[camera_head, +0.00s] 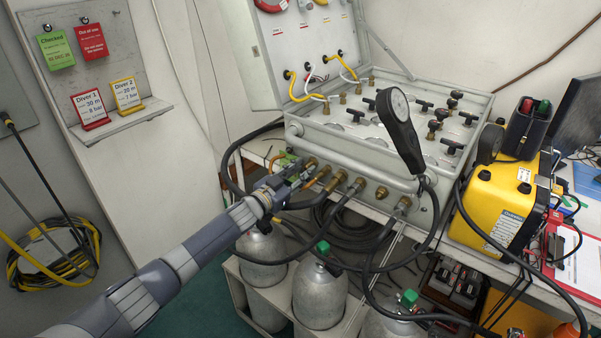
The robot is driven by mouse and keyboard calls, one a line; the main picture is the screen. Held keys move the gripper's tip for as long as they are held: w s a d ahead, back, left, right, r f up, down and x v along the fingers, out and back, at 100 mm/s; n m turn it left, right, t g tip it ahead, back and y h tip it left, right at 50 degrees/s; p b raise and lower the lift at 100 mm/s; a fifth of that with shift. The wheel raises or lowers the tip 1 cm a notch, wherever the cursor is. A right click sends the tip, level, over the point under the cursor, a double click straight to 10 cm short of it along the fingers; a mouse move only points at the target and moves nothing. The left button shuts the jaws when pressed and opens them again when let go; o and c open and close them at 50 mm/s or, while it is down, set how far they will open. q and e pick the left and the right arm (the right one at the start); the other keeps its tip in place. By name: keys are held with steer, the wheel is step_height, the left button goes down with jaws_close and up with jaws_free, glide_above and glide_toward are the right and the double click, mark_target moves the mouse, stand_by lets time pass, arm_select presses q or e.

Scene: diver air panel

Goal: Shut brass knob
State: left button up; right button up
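The grey-white air panel box (345,149) stands on the bench with a row of brass fittings (381,192) along its front. Several of these have dark hoses attached, and I cannot tell which one is the brass knob. My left arm reaches in from the lower left. My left gripper (292,169) is at the left end of this row, close beside the leftmost brass fitting (311,163). The gripper's fingers overlap a small green and yellow part there. I cannot tell whether they touch or grip anything. My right gripper is not in view.
Hoses hang in front of the panel. Grey cylinders (319,292) stand below. A yellow case (497,203) sits at right.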

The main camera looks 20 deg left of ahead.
arm_select(q)
jaws_close()
stand_by(0.4)
steer(key=m, duration=0.3)
steer(key=shift+b, duration=0.3)
steer(key=m, duration=0.3)
steer(key=shift+m+b, duration=0.3)
steer(key=shift+b, duration=0.05)
steer(key=m, duration=0.3)
steer(key=shift+f+m+b, duration=0.1)
steer(key=shift+m+b, duration=0.2)
steer(key=shift+b, duration=0.1)
steer(key=shift+m+b, duration=0.4)
steer(key=shift+m, duration=1.4)
